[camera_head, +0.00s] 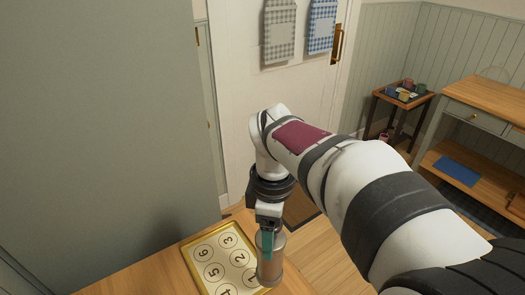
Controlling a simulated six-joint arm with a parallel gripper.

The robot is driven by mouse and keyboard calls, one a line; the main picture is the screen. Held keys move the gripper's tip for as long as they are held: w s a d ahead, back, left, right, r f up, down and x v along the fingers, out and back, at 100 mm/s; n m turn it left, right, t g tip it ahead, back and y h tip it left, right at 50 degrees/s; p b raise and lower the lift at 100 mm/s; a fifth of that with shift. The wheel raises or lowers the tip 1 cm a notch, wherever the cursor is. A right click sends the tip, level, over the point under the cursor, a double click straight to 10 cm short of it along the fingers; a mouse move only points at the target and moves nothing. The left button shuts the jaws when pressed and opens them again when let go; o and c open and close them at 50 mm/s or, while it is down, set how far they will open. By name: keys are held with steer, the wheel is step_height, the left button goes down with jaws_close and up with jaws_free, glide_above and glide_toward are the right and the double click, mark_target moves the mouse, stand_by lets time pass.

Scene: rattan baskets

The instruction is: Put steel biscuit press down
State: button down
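The steel biscuit press (271,269) is an upright metallic cylinder near the bottom centre. My gripper (267,246) points down with a teal finger against the press's upper part, and appears shut on it. The press overlaps the right edge of a gold-rimmed tray (196,283) with numbered circles, and partly covers circle 1. Whether its base touches the tray or hangs just above cannot be told. The far finger is hidden.
The tray lies on a wooden table (168,274), with bare wood to its left and right. A grey panel (100,110) rises behind on the left. A side table (402,97) with cups and a wooden bench (490,101) stand far off at right.

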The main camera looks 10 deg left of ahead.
steer(key=s+a+f, duration=0.1)
steer(key=a+f, duration=0.9)
steer(key=shift+s+a+f, duration=0.3)
steer(key=shift+s+a, duration=0.05)
steer(key=shift+s, duration=0.05)
steer(key=shift+f, duration=0.1)
jaws_free()
